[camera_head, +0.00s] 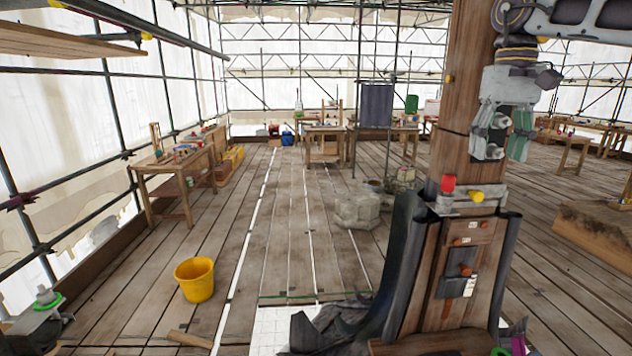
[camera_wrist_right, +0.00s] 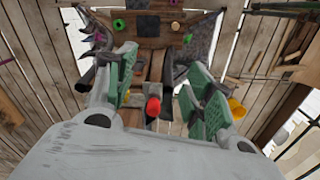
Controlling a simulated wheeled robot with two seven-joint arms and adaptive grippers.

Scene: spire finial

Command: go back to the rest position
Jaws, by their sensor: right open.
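My right gripper (camera_head: 505,134) hangs at the upper right of the head view, in front of a tall wooden post (camera_head: 457,95). Its green-padded fingers stand apart with nothing between them, as the right wrist view also shows (camera_wrist_right: 165,92). Below it, a metal collar around the post carries a red knob (camera_head: 448,184) and a yellow knob (camera_head: 476,196). I cannot make out my left gripper.
A boxed wooden base (camera_head: 460,275) with dark sheeting surrounds the post's foot. A yellow bucket (camera_head: 194,279) stands on the plank floor at left. A workbench (camera_head: 175,172) stands by the left scaffolding, a pale stone block (camera_head: 358,211) mid-floor. The floor between bucket and stone is mostly clear.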

